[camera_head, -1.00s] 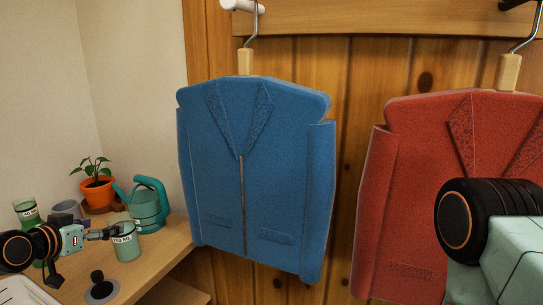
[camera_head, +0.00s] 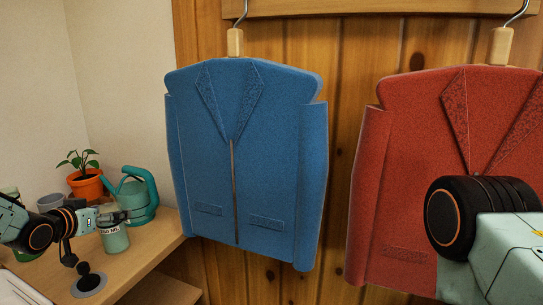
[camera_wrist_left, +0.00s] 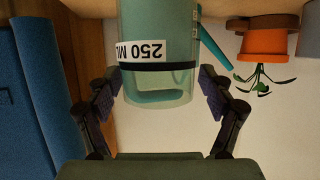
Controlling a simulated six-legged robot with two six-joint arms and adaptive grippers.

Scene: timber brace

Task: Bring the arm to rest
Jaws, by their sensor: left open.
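My left gripper (camera_head: 122,216) is at the left of the head view, beside a green-tinted cup (camera_head: 115,241) labelled in ML on the wooden counter (camera_head: 150,255). In the left wrist view, turned upside down, the cup (camera_wrist_left: 158,80) reads "250 ML" and stands between the two spread fingers of the gripper (camera_wrist_left: 160,98). Gaps show between the pads and the cup, so the gripper is open and holds nothing. Of my right arm only a dark joint and a pale link show at the right; its gripper is out of view.
A green watering can (camera_head: 138,197), an orange plant pot (camera_head: 86,188) and a grey cup (camera_head: 51,203) stand close behind the gripper. A blue jacket (camera_head: 245,160) and a red jacket (camera_head: 400,170) hang on the wooden wall.

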